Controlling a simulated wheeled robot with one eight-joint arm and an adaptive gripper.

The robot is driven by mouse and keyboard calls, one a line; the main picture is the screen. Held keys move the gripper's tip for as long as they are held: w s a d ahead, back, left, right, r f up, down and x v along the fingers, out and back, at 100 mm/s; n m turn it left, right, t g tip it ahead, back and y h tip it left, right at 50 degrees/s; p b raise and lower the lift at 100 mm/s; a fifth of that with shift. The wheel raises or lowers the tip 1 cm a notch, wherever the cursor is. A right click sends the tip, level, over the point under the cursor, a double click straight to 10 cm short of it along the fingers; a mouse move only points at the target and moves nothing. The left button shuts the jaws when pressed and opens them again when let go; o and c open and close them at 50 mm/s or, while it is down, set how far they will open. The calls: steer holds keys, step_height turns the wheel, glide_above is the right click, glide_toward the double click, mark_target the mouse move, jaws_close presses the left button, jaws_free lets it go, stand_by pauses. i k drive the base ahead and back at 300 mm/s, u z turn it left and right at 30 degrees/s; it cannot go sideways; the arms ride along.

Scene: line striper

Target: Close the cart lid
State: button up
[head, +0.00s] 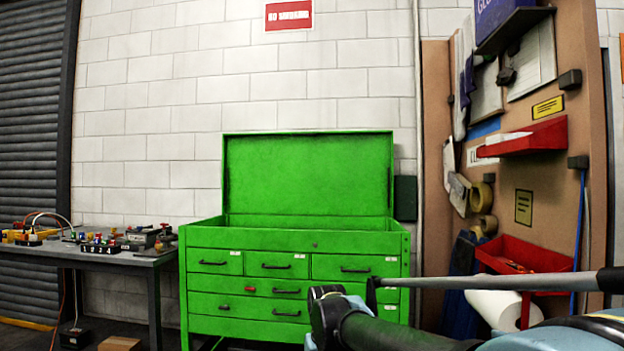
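The green tool cart (296,240) stands against the white block wall, straight ahead in the head view. Its lid (308,175) is open and stands upright at the back of the cart, with its inner face toward me. The open top compartment lies below the lid, and its floor is mostly hidden by the front edge. The drawers under it look shut. My arm reaches in from the lower right, in front of the cart's lower right corner. I cannot make out my gripper's fingers in this view.
A dark workbench (120,255) with small tools stands left of the cart. At right, a brown pegboard panel (545,190) carries red bins, tape rolls and papers. A grey rod (490,283) crosses the lower right. A cardboard box (120,344) lies on the floor.

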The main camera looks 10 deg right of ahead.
mark_target(316, 173)
steer(key=z, duration=0.15)
steer(key=i, duration=1)
steer(key=u, duration=0.05)
steer(key=k, duration=0.45)
steer(key=z, duration=0.15)
steer(key=i, duration=0.25)
steer(key=z, duration=0.35)
